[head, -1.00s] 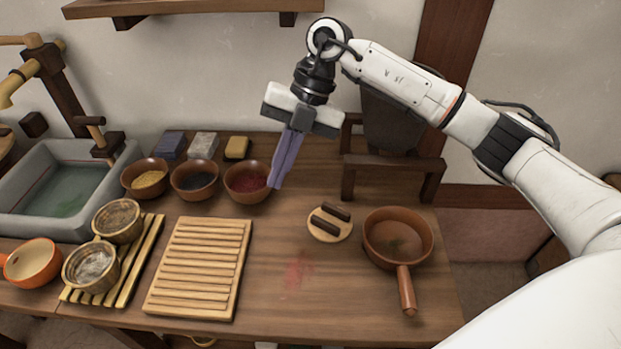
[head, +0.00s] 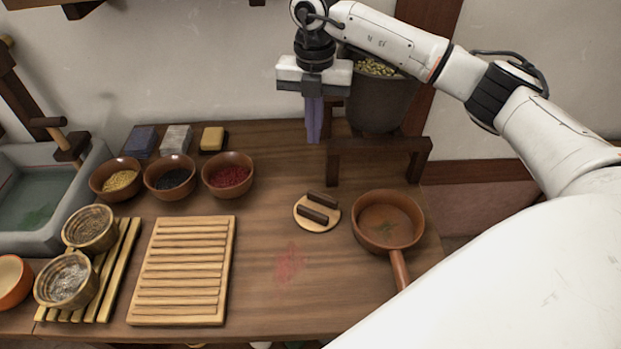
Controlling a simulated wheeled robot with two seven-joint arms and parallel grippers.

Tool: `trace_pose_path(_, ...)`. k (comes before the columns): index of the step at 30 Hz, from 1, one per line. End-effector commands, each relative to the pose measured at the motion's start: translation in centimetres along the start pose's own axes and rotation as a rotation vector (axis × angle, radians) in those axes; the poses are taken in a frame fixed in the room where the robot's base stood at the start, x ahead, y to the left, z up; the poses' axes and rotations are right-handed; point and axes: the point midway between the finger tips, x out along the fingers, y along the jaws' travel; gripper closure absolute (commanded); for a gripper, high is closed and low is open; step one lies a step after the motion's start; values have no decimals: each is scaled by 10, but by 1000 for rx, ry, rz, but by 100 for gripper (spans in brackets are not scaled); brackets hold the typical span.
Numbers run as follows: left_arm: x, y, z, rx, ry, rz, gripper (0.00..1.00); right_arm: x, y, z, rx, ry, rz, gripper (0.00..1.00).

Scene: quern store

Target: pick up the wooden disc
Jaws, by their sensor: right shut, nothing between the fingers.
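The wooden disc (head: 300,222) lies flat on the table, right of the middle. It is pale and round, with two dark brown bars on its top. My right gripper (head: 313,138) is in the air above the back part of the table, behind and above the disc and apart from it. Its purple fingers point down, shut with nothing between them. My left gripper is not in view.
A brown pan (head: 388,221) stands close right of the disc. A slatted board (head: 184,270) lies to the left. A bowl of red powder (head: 228,175) and other bowls stand behind it. A dark pot (head: 378,105) sits on a wooden stand (head: 380,146) at the back right.

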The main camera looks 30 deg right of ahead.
Motion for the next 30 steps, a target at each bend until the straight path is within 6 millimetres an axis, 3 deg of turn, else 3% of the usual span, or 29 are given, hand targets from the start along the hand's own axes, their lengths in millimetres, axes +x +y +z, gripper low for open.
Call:
trace_pose_path(15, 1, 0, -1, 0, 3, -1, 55, 114, 0, -1, 0, 2, -2, 100)
trace_pose_path(21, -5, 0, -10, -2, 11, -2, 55, 109, 0, -29, -3, 0, 1, 100)
trace_pose_path(30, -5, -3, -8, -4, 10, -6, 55, 110, 0, -40, 0, 0, 1, 100)
